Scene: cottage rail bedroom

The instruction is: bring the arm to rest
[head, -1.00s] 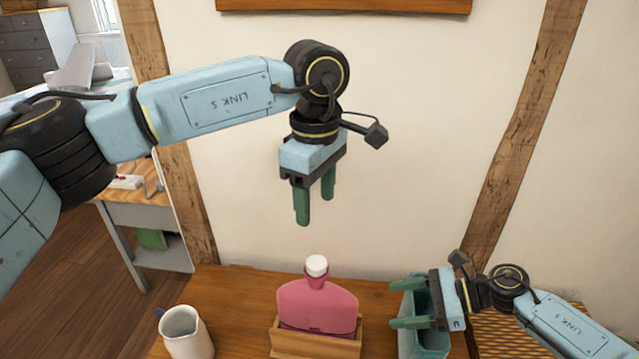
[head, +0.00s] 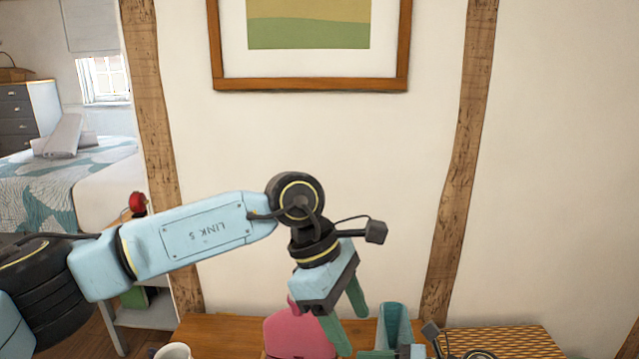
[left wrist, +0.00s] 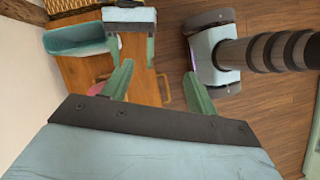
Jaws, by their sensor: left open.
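My left gripper (head: 348,325) hangs from the blue arm in the middle of the head view. Its green fingers are apart with nothing between them, tilted down to the right. In the left wrist view its open fingers (left wrist: 158,76) point over the wooden table. The pink bottle (head: 297,338) stands just left of and partly behind the left gripper in the head view. My right gripper shows only in part at the bottom edge of the head view. In the left wrist view the right gripper (left wrist: 131,50) is near the teal bin, its fingers apparently apart.
The teal bin (head: 393,322) stands on the table (head: 215,330) right of the left gripper. A white jug (head: 173,352) is at the lower left. A woven surface (head: 515,342) lies at the right. A framed picture (head: 310,85) hangs on the wall behind; wall timbers flank it.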

